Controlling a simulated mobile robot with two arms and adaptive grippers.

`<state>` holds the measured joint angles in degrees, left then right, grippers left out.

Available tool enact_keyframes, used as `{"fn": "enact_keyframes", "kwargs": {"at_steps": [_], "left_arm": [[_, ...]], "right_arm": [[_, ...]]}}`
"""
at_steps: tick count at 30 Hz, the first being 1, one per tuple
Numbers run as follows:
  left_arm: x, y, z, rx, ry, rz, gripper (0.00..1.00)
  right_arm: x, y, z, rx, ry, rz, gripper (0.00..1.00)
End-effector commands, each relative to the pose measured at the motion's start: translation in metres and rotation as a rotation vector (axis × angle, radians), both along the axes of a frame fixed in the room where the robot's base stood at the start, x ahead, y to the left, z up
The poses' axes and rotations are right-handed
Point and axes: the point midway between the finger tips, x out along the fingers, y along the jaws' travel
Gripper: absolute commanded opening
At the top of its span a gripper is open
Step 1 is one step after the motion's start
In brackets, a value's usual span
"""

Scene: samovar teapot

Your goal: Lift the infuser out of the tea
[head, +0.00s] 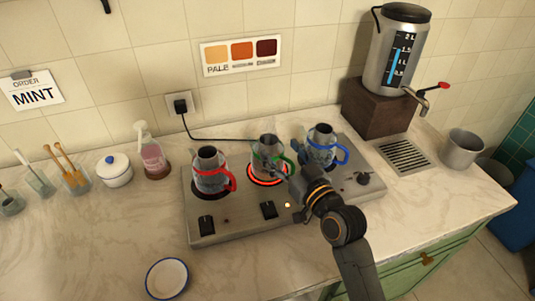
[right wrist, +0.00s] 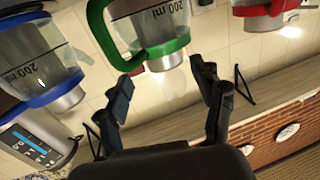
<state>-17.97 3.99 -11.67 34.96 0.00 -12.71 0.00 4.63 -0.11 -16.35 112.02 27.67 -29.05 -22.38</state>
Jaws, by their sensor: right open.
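Three glass-and-metal pots stand in a row on a steel hot plate (head: 237,220). They are a red-handled pot (head: 210,172), a green-handled pot (head: 268,152) in the middle and a blue-handled pot (head: 321,143). No infuser can be made out in any of them. My right gripper (head: 281,166) is at the front right of the green-handled pot, near its handle. In the right wrist view its fingers (right wrist: 163,76) are apart with nothing between them, close to the green-handled pot (right wrist: 150,22). My left gripper is out of view.
The middle burner (head: 266,181) glows red. A samovar (head: 392,55) on a wooden block and a metal cup (head: 462,148) stand right. A white saucer (head: 167,279) lies front left. The left counter front is mostly clear.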

Motion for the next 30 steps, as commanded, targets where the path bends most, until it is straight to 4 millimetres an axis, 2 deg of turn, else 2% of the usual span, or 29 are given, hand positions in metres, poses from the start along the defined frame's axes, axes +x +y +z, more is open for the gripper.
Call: {"fn": "enact_keyframes", "kwargs": {"at_steps": [5,10,15,23,30], "left_arm": [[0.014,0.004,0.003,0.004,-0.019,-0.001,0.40],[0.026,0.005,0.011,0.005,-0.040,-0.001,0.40],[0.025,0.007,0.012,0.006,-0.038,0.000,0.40],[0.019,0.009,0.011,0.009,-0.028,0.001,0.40],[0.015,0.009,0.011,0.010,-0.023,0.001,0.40]], "right_arm": [[0.010,0.007,0.000,0.003,0.001,0.001,0.67],[0.028,0.025,-0.002,0.002,0.002,0.001,0.67],[0.044,0.033,-0.003,0.002,0.001,0.000,0.67],[0.047,0.034,-0.004,0.000,0.001,-0.001,0.67],[0.046,0.034,-0.004,0.000,0.001,-0.001,0.20]]}}
